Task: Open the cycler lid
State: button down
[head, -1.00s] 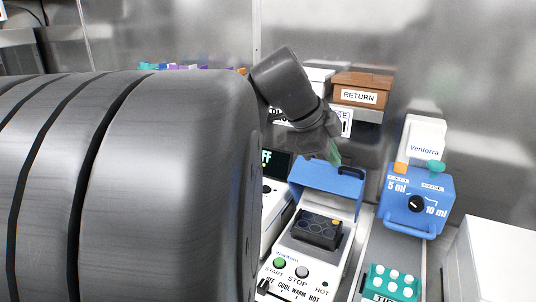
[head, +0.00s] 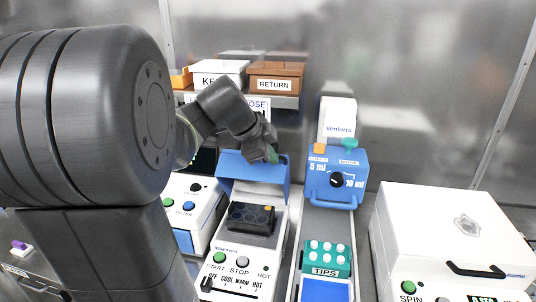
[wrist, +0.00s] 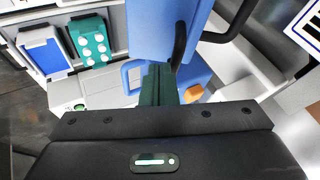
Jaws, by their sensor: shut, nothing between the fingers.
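The cycler is a white unit with a front panel (head: 238,272) of buttons and a temperature slider. Its blue lid (head: 240,168) stands raised and tilted at the back, so the dark well block (head: 252,217) shows uncovered. My gripper (head: 272,156) is at the lid's upper right edge, with its dark green fingers shut and nothing between them. In the wrist view the shut fingers (wrist: 160,84) are close to the blue lid (wrist: 153,30) and its black handle (wrist: 179,46). I cannot tell whether they touch it.
A blue dispenser (head: 337,184) stands right of the cycler, with a teal tip rack (head: 326,260) in front of it. A white centrifuge (head: 450,230) is farther right. A white filter device (head: 193,208) is on the left. Bins, including a brown RETURN bin (head: 275,70), sit on the shelf behind.

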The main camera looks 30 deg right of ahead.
jog(key=shift+w+d+r+p, duration=0.15)
jog(key=shift+r+p, duration=0.1)
jog(key=shift+p, duration=0.2)
jog(key=shift+g+y, duration=0.7)
jog(key=shift+y, duration=0.1)
jog(key=w+d+p, duration=0.1)
jog(key=w+d+r+p, duration=0.1)
jog(key=p, duration=0.1)
jog(key=w+d+p, duration=0.1)
jog(key=p, duration=0.1)
jog(key=shift+w+r, duration=0.25)
jog(key=shift+r, duration=0.1)
jog(key=w+d, duration=0.1)
jog(key=w, duration=0.1)
jog(key=w+d, duration=0.2)
jog(key=shift+w+d, duration=0.1)
jog(key=shift+d, duration=0.1)
jog(key=shift+r, duration=0.1)
